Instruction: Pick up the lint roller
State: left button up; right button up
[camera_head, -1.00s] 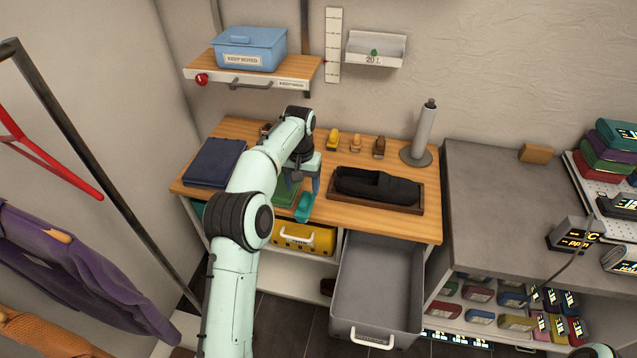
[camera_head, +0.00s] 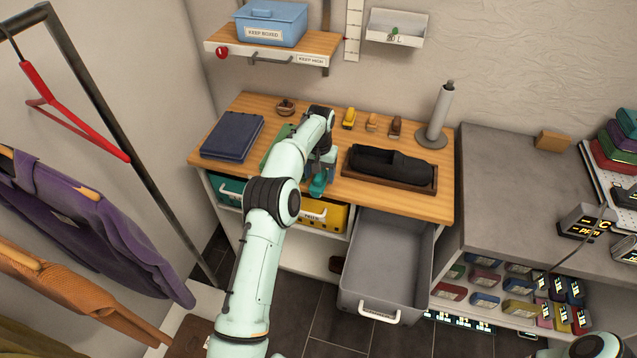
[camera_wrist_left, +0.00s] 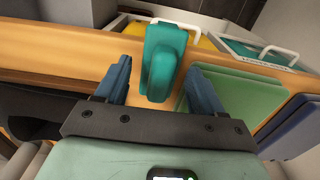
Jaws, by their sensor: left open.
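A teal object with a rounded body on a flat plate (camera_wrist_left: 163,62), probably the lint roller, lies at the front edge of the wooden tabletop. It also shows in the head view (camera_head: 318,184), partly hidden by my left arm. My left gripper (camera_head: 322,168) is over it, pointing down. In the left wrist view the two blue fingers of the gripper (camera_wrist_left: 158,68) are open, one on each side of the teal object, with gaps visible. I cannot tell how far the fingertips are above the tabletop. My right gripper is not in view.
Green folded cloth or boards (camera_wrist_left: 235,98) lie close beside one finger. A dark blue folded stack (camera_head: 232,136) is at the left. A black shoe-like item in a tray (camera_head: 390,170) is at the right. A grey open drawer (camera_head: 385,265) juts out below. A grey roll stands upright (camera_head: 440,112).

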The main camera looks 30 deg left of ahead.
pick_arm(q)
jog(key=shift+w+a+f, duration=0.1)
jog(key=shift+f, duration=1.2)
jog(key=c, duration=0.8)
jog(key=shift+c, duration=0.9)
jog(key=shift+r, duration=0.15)
